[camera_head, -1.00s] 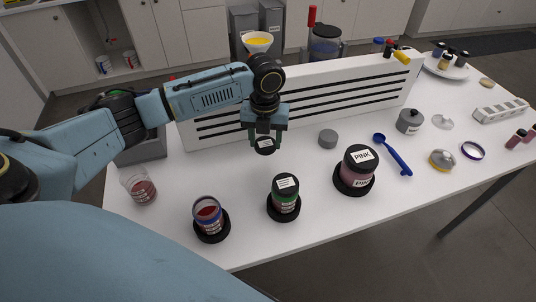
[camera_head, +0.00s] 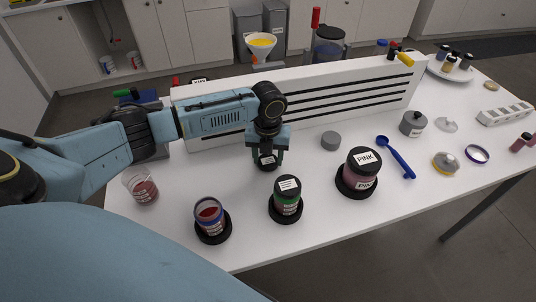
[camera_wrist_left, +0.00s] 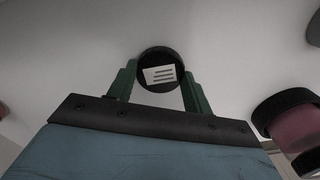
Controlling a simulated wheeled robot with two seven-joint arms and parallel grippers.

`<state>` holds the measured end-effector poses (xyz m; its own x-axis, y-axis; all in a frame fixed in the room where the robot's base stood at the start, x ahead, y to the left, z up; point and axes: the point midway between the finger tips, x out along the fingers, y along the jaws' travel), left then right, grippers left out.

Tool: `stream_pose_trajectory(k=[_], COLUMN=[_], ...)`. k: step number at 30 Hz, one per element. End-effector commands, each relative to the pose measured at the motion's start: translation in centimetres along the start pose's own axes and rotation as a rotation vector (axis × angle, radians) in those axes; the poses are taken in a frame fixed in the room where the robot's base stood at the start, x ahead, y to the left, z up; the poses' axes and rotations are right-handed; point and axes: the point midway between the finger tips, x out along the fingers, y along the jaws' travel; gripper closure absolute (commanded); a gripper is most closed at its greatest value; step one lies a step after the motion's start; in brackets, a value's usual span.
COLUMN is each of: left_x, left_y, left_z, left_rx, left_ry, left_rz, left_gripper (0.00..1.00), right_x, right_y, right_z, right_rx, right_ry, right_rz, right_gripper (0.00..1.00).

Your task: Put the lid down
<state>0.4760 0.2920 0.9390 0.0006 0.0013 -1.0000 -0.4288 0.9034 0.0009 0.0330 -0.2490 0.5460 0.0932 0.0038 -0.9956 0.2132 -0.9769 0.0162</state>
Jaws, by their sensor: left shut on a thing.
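My left gripper (camera_head: 267,158) points down over the white table, left of the grey cylinder. It is shut on a round black lid (camera_head: 267,163) with a white label. In the left wrist view the lid (camera_wrist_left: 160,72) sits between the two green fingertips, label facing the camera. The lid is very low over the table; I cannot tell if it touches. An open jar with red contents and a blue rim (camera_head: 209,213) stands on a black base at the front left. My right gripper is not in view.
A small grey cylinder (camera_head: 330,140) and blue spoon (camera_head: 396,158) lie right. A slotted white rack (camera_head: 330,92) runs behind. A glass (camera_head: 140,187) stands left.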

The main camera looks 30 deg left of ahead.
Motion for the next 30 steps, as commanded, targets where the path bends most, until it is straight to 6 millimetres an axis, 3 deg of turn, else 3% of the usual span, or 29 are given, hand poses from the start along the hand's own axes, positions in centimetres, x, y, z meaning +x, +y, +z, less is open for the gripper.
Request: stream_pose_trajectory(k=[1,2,7,15,19,30], left_x=[0.2,0.2,0.2,0.1,-1.0,-8.6], left_y=[0.0,0.0,0.0,0.0,-0.1,0.0], left_z=[0.0,0.0,0.0,0.0,0.1,0.1], left_rx=[0.000,0.000,0.000,0.000,0.000,0.000], left_ry=[0.001,0.000,0.000,0.000,-0.002,-0.003], left_rz=[0.000,0.000,0.000,-0.001,-0.002,-0.003], left_gripper=[0.91,0.48,0.28,0.28,0.28,0.28], right_x=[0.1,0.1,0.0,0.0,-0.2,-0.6], right_y=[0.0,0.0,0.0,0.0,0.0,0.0], right_z=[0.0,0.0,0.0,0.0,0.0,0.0], right_rx=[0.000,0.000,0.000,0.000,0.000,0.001], right_ry=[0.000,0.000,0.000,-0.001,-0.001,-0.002], right_rz=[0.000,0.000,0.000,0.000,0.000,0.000], right_gripper=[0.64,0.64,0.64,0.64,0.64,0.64])
